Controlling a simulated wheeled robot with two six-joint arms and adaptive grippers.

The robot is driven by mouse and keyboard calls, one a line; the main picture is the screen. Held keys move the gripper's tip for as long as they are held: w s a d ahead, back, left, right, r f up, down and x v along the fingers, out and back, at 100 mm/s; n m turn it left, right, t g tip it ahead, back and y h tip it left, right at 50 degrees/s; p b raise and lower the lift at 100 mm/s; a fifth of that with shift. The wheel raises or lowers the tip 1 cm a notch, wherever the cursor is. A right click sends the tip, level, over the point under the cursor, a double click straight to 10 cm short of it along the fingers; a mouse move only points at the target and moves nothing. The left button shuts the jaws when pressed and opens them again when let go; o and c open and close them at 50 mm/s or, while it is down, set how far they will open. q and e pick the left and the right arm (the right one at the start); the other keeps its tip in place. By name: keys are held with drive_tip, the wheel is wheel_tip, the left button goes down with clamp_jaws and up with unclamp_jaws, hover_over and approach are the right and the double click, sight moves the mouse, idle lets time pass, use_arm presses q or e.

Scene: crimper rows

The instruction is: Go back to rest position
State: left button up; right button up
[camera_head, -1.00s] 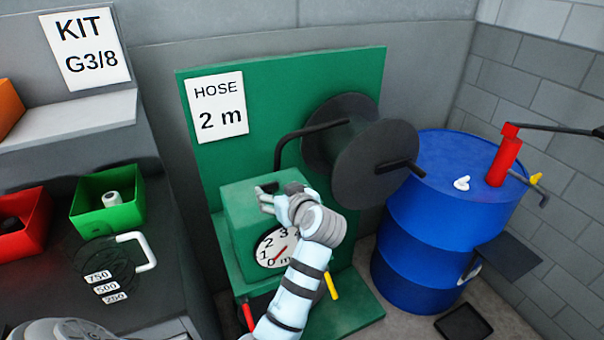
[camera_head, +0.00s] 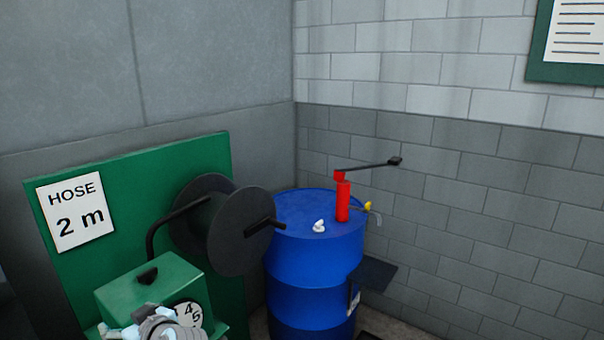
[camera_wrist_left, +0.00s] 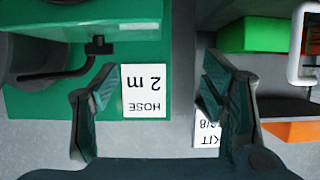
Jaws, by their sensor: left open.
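My left gripper (camera_head: 126,331) shows at the bottom edge of the head view, in front of the green box with the dial (camera_head: 150,287). Most of its arm is cut off below. In the left wrist view my left gripper (camera_wrist_left: 158,86) is open, with its two fingers wide apart and nothing between them. The HOSE 2 m sign (camera_wrist_left: 144,92) shows upside down behind the gap, on the green panel (camera_wrist_left: 190,62). My right gripper is not in view.
A black hose reel (camera_head: 222,230) stands by the panel. A blue drum (camera_head: 310,262) with a red pump (camera_head: 343,202) stands right of it. A green bin (camera_wrist_left: 262,35) and an orange thing (camera_wrist_left: 300,131) show in the wrist view. The right wall area is open.

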use_arm(q)
drive_tip(key=w+d+f+m+t+h, duration=0.45)
drive_tip(key=w+d+f+m, duration=0.3)
drive_tip(key=f+m, duration=0.2)
drive_tip(key=s+d+f+m+g+h, duration=0.15)
drive_tip(key=s+f, duration=0.25)
drive_tip(key=f, duration=0.4)
drive_tip(key=s+d+f+g+h, duration=0.15)
drive_tip(key=s+f, duration=0.25)
drive_tip(key=f, duration=0.5)
drive_tip(key=s+d+f+m+g+h, duration=0.15)
drive_tip(key=s+f, duration=0.25)
drive_tip(key=f, duration=0.4)
drive_tip(key=s+f+g+h, duration=0.2)
drive_tip(key=s+f, duration=1)
drive_tip(key=s, duration=0.2)
drive_tip(key=s+a+f+g, duration=0.1)
drive_tip(key=s+f, duration=0.1)
drive_tip(key=s, duration=0.7)
drive_tip(key=s+a+f+g+b, duration=0.1)
drive_tip(key=s+a+f+g, duration=0.1)
drive_tip(key=s, duration=0.7)
drive_tip(key=s+a+f+n+g, duration=0.1)
drive_tip(key=s+f, duration=0.2)
drive_tip(key=s, duration=0.7)
drive_tip(key=shift+a+g+y, duration=0.15)
drive_tip(key=shift+g+y, duration=0.15)
